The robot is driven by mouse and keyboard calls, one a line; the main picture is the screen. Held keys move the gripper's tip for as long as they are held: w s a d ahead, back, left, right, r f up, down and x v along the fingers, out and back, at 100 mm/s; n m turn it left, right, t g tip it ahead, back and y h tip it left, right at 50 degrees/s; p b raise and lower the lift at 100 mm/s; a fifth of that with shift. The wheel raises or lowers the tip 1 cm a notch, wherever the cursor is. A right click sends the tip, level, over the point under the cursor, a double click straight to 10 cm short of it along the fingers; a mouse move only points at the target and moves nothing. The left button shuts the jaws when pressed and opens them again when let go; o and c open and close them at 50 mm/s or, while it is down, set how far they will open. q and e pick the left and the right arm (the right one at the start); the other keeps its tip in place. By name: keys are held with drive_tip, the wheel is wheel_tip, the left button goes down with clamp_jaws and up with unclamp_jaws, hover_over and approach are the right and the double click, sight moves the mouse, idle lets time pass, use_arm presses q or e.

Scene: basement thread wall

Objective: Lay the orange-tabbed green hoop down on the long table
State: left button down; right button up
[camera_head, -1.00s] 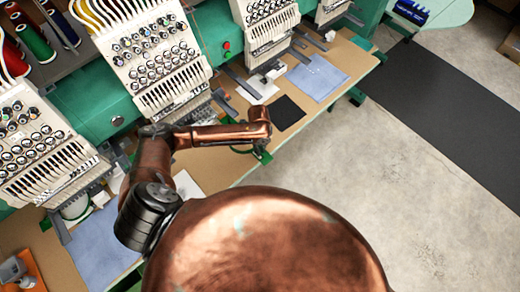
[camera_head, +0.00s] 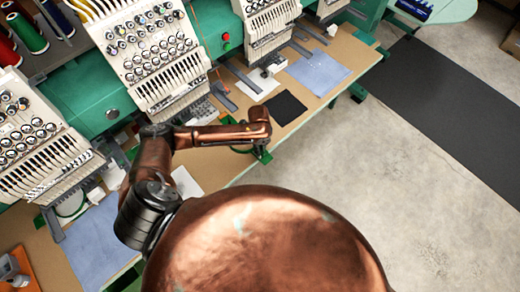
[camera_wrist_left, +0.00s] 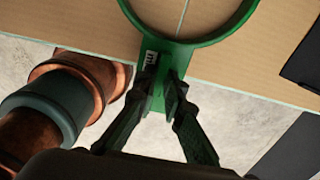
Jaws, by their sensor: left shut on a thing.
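The green hoop (camera_wrist_left: 183,42) shows in the left wrist view as a ring over the tan long table (camera_wrist_left: 75,22). Its green tab, with a small printed label, points back over the table's front edge; no orange shows on it. My left gripper (camera_wrist_left: 161,84) is shut on this tab. I cannot tell whether the hoop touches the table. In the head view, a thin green arc of the hoop (camera_head: 240,151) shows under my left wrist at the table's front edge, and the fingers are hidden. My right gripper is not in view.
White multi-needle embroidery heads (camera_head: 160,60) line the back of the table. A black square (camera_head: 286,107) and a blue cloth (camera_head: 318,72) lie to the right of my wrist, another blue cloth (camera_head: 92,245) at lower left. Open floor (camera_head: 400,180) lies in front.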

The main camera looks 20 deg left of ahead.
use_arm(q)
drive_tip(key=shift+f, duration=0.15)
drive_tip(key=c, duration=1.9)
unclamp_jaws()
drive_tip(key=shift+c, duration=0.2)
wheel_tip(320, 180, up, 12)
drive_tip(key=shift+a, duration=0.15)
